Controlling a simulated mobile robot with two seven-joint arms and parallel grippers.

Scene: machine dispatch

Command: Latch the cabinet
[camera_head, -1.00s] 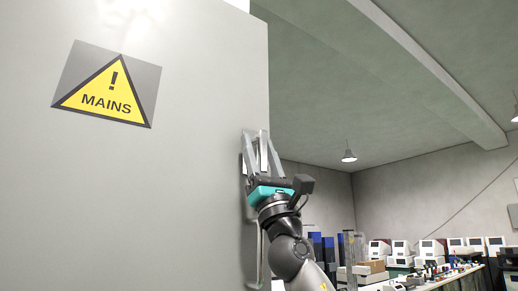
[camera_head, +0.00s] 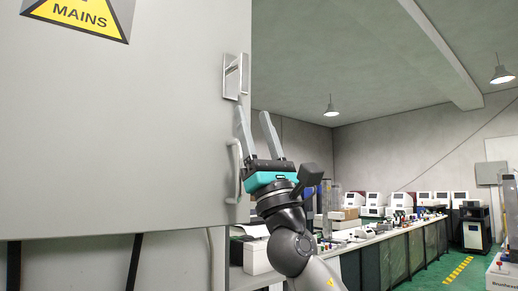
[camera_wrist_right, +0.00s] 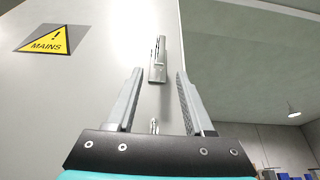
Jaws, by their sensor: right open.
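The grey cabinet door (camera_head: 110,150) fills the left of the head view, with a yellow MAINS sign (camera_head: 85,15) on it. A metal latch (camera_head: 235,76) sits near the door's right edge; it also shows in the right wrist view (camera_wrist_right: 158,60). A vertical pull handle (camera_head: 234,172) is lower on the same edge. My right gripper (camera_head: 253,118) is open and empty, pointing up, just below the latch and beside the handle's upper end. In the wrist view the latch lies beyond the fingertips, between their lines, apart from them. My left gripper is not in view.
Right of the cabinet, a long bench (camera_head: 395,240) carries several machines and small items. A white box (camera_head: 258,256) stands behind my right arm. Open air lies to the right of the door edge. Dark legs show under the cabinet.

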